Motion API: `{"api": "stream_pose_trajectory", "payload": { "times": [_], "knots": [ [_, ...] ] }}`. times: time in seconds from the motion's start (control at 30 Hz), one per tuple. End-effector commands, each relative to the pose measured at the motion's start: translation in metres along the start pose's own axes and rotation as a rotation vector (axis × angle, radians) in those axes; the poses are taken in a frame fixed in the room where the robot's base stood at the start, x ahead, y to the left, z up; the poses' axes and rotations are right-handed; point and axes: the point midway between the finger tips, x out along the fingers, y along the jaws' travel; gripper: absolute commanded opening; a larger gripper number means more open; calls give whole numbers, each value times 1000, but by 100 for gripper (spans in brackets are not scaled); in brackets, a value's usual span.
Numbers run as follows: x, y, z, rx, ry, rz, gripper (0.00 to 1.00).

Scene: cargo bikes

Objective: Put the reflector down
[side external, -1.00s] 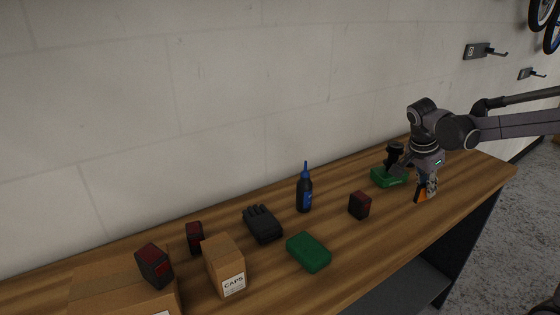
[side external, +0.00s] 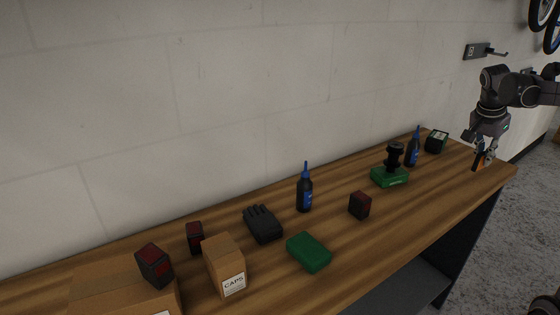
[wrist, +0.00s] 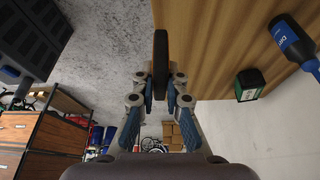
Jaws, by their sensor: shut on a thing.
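The reflector (side external: 479,159) is a thin orange piece with a dark edge, held upright in my gripper (side external: 484,152). In the wrist view the reflector (wrist: 160,62) shows edge-on between the two fingers of my gripper (wrist: 160,87), which are shut on it. My gripper is at the far right end of the wooden bench (side external: 440,205), close to its end edge. I cannot tell whether the reflector's lower edge touches the bench top.
A dark box with a green-white label (side external: 436,141) and a blue-black bottle (side external: 413,150) stand left of my gripper. A dark red block (side external: 359,205) lies farther left. The bench's right end is clear.

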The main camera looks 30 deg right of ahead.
Motion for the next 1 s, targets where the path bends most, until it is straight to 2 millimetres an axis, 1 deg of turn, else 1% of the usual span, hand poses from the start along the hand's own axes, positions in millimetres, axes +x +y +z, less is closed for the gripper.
{"api": "stream_pose_trajectory", "payload": {
  "times": [0.03, 0.2, 0.3, 0.43, 0.53, 0.67, 1.0],
  "knots": [
    [8, -3, -22, -4, -1, -4, 0],
    [35, -4, -84, -46, 4, -23, 0],
    [48, -1, -113, -67, 11, -31, 0],
    [61, 4, -138, -87, 18, -39, 0],
    [67, 5, -148, -97, 21, -42, 0],
    [74, -5, -147, -104, 23, -44, 0],
    [105, -69, -118, -103, 22, -43, 0]
  ]
}}
